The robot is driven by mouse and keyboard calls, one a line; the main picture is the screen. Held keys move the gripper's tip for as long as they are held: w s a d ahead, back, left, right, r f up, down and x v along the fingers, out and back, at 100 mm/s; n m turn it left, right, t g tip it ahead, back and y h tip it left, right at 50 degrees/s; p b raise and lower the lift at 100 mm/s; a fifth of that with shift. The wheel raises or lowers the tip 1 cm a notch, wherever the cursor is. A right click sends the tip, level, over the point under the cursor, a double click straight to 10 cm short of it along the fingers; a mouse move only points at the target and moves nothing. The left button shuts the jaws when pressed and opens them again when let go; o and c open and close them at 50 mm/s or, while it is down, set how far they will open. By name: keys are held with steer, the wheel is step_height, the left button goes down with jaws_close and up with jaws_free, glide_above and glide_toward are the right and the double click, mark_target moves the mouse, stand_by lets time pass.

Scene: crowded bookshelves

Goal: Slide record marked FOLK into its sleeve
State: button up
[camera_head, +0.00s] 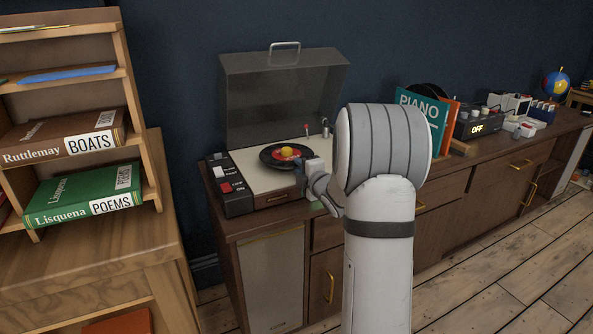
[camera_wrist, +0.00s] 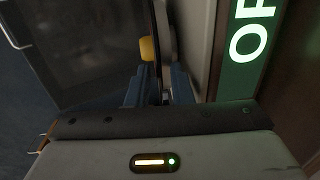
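My gripper (camera_head: 304,174) is at the record's right front edge. In the wrist view, its blue fingers (camera_wrist: 160,88) stand apart, with a dark thin edge between them, probably the record (camera_wrist: 155,35). The yellow centre (camera_wrist: 148,49) shows beyond the left finger. I cannot tell whether the fingers touch the record. A green panel with white letters (camera_wrist: 248,45) lies to the right; its word is cut off.
The raised player lid (camera_head: 283,95) stands behind the turntable. A teal PIANO sleeve (camera_head: 423,113) and an orange sleeve (camera_head: 452,118) stand right of my arm, beside an amplifier reading OFF (camera_head: 478,127). A bookshelf (camera_head: 140,120) stands at left. My arm hides the cabinet top's middle.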

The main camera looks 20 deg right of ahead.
steer(key=shift+w, duration=0.15)
jaws_close()
stand_by(0.7)
steer(key=shift+r, duration=1.1)
stand_by(0.6)
steer(key=shift+r, duration=0.3)
steer(key=shift+r, duration=0.6)
stand_by(0.6)
steer(key=shift+r, duration=0.3)
step_height(320, 180, up, 4)
steer(key=shift+f+p, duration=0.1)
steer(key=shift+p, duration=0.65)
